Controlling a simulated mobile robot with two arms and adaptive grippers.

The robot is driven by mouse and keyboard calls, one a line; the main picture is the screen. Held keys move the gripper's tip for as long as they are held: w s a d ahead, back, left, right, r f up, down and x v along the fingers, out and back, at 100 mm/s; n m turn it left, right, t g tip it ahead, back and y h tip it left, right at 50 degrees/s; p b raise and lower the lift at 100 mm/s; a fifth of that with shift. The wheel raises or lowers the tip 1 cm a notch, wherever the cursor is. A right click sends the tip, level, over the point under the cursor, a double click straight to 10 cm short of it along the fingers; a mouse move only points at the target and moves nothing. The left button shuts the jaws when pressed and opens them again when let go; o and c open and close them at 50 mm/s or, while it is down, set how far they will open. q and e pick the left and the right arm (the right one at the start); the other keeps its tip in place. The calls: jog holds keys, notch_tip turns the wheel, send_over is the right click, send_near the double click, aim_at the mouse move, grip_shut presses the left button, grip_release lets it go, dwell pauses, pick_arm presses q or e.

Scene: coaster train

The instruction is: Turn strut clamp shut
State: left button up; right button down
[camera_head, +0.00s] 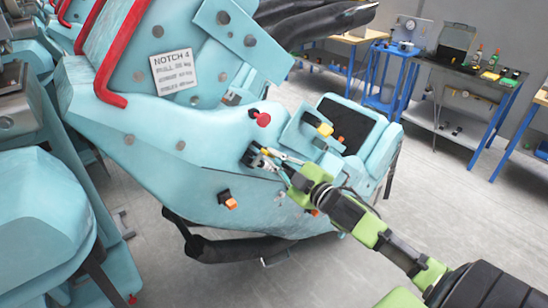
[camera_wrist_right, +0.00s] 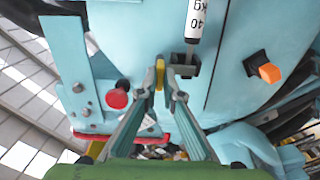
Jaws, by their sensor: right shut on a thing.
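My right gripper (camera_head: 268,160) reaches in from the lower right to the side of the pale blue coaster car (camera_head: 140,110). In the right wrist view, the right gripper (camera_wrist_right: 165,82) has its fingertips closed on a small yellow lever (camera_wrist_right: 159,74), which I take to be the strut clamp's handle. A dark bracket (camera_wrist_right: 184,66) sits just right of the fingertips, at the end of a strut with a white "40 kg" label (camera_wrist_right: 196,18). The fingers hide part of the lever, and its exact turn angle is hard to tell. My left gripper is not in view.
A red knob (camera_head: 262,119) is above the gripper and an orange knob (camera_head: 231,203) is lower left. A yellow-tipped part (camera_head: 324,129) is to the right by the seat (camera_head: 348,125). Workbenches (camera_head: 470,80) stand at the back right, with open floor between.

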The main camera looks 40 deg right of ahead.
jog(key=shift+f, duration=0.1)
jog(key=c, duration=2.2)
grip_release()
jog(key=shift+s, duration=0.1)
jog(key=s, duration=0.8)
jog(key=s+d, duration=0.1)
jog(key=s, duration=0.2)
jog(key=shift+s, duration=0.4)
